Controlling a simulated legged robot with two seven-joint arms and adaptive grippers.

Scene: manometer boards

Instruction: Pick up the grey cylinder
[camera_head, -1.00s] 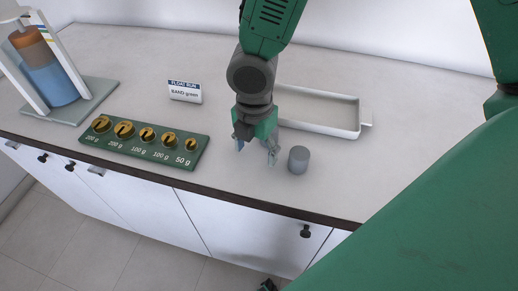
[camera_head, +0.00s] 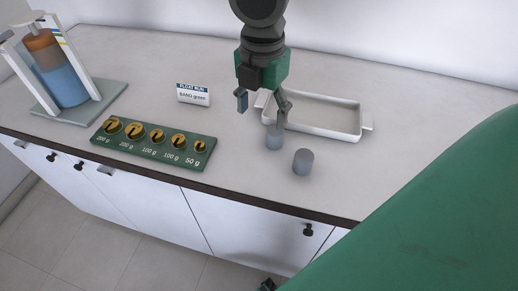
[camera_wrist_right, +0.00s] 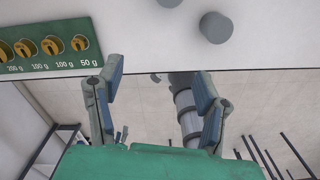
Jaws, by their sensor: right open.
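Two grey cylinders stand upright on the counter in the head view: one (camera_head: 275,139) just below my right gripper (camera_head: 262,112), the other (camera_head: 303,163) nearer the front edge and to the right. The right gripper is open and empty, its fingers pointing down; its right finger overlaps the top of the first cylinder in the picture, and contact cannot be told. In the right wrist view the open fingers (camera_wrist_right: 158,76) lie below both cylinders; one cylinder (camera_wrist_right: 215,28) shows clearly, the other (camera_wrist_right: 170,3) is cut off by the top edge.
A pale tray (camera_head: 345,132) lies behind the cylinders. A green weight board (camera_head: 148,152) with several brass weights is at left, a "FLOAT RUN" sign (camera_head: 193,95) behind it, and a stand with a blue and orange vessel (camera_head: 62,80) far left. The counter's front edge is close.

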